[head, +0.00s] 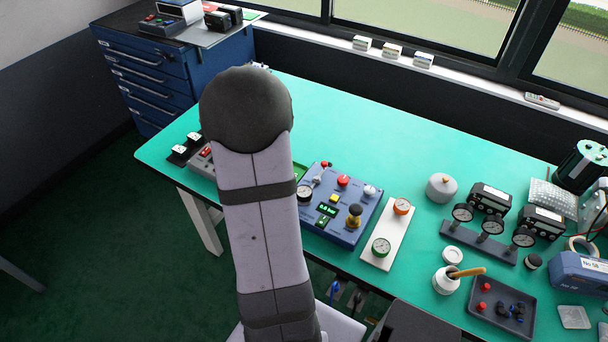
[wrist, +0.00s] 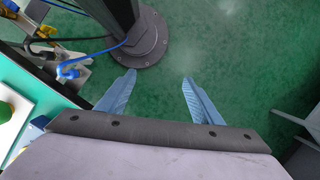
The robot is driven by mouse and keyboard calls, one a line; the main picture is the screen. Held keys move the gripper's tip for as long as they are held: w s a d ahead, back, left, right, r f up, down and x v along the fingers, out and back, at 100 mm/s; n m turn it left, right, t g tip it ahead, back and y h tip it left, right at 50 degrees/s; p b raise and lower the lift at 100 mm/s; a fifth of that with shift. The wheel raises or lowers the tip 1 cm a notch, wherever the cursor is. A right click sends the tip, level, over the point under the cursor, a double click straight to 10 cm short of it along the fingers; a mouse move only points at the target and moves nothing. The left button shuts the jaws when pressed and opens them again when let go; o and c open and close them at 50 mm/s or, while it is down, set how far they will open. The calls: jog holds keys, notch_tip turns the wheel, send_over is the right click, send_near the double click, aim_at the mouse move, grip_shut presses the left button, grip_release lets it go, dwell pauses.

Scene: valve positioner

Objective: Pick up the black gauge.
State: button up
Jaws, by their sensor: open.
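Several black-rimmed gauges show in the head view; I cannot tell which one the task means. One black-rimmed gauge (head: 305,192) is at the left edge of the blue control panel (head: 345,226). Three more, a left gauge (head: 462,212), a middle gauge (head: 491,225) and a right gauge (head: 523,238), stand along a dark rail (head: 455,235) on the right side of the table. My gripper (wrist: 160,82) is open and empty in the wrist view, with green floor beyond its fingers and no gauge near it. In the head view it is not visible.
The teal table (head: 340,115) is clear toward its back. A white pot (head: 445,281) and a dark tray (head: 502,318) sit near the front. The blue drawer cabinet (head: 150,75) stands back left.

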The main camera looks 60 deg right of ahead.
notch_tip(320, 180, up, 3)
jog(key=d+m+t+p, duration=0.1)
jog(key=d+p, duration=0.1)
jog(key=m+t+h, duration=0.1)
jog(key=m+h, duration=0.2)
jog(key=h, duration=0.6)
send_near(304, 191)
jog(key=x, duration=0.3)
jog(key=shift+a+f, duration=0.1)
jog(key=shift+a, duration=0.2)
jog(key=shift+d, duration=0.15)
jog(key=shift+x, duration=3.6)
jog(key=shift+d, duration=0.1)
jog(key=c, duration=1.2)
